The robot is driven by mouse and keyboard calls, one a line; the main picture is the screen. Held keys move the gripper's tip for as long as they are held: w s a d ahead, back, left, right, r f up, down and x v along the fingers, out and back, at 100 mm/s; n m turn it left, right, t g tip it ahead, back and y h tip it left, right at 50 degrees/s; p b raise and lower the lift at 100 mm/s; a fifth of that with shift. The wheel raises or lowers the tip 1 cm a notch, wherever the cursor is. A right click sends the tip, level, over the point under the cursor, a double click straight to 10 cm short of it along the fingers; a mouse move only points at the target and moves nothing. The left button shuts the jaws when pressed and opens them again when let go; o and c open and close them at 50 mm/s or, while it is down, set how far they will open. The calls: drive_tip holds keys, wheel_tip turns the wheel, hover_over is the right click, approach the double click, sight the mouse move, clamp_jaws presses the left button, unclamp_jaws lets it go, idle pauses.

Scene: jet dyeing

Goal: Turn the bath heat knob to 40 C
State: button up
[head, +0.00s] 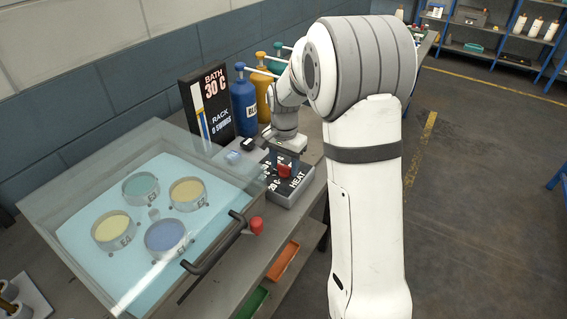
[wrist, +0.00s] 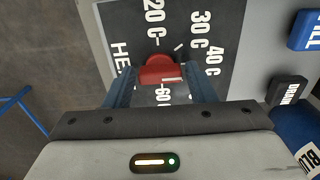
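The red heat knob (wrist: 161,71) sits on the dark dial plate (wrist: 228,14), which has white marks 20 C, 30 C, 40 C and 60 C. A short white line shows on the knob's right part. My gripper (wrist: 160,76) is over the dial, with one finger on each side of the knob. The fingertips lie very close to its sides; whether they press on it cannot be told. In the head view the knob (head: 285,171) shows below my gripper (head: 286,160), and the arm hides part of the plate. The bath display (head: 211,92) reads 30 C and 0 swings.
A clear-lidded bath (head: 43,203) with several round pots and a black handle (head: 214,244) is left of the dial. Blue (head: 244,108) and yellow (head: 262,98) bottles stand behind it. The wrist view shows a blue FILL button (wrist: 305,30) and a black DRAIN button (wrist: 288,90).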

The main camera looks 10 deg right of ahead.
sight(284, 166)
drive_tip(key=shift+o, duration=1.3)
drive_tip(key=shift+w+r, duration=0.1)
drive_tip(key=shift+r, duration=0.05)
wheel_tip(284, 166, up, 7)
drive_tip(key=shift+r+b, duration=0.2)
drive_tip(key=shift+b, duration=0.15)
drive_tip(key=shift+r, duration=0.1)
drive_tip(key=shift+s+r, duration=0.1)
drive_tip(key=shift+s, duration=0.1)
drive_tip(key=s+r+n+t, duration=0.2)
drive_tip(key=s+n, duration=0.7)
drive_tip(key=s, duration=1.7)
drive_tip(key=shift+d+t, duration=0.2)
drive_tip(key=shift+t, duration=0.3)
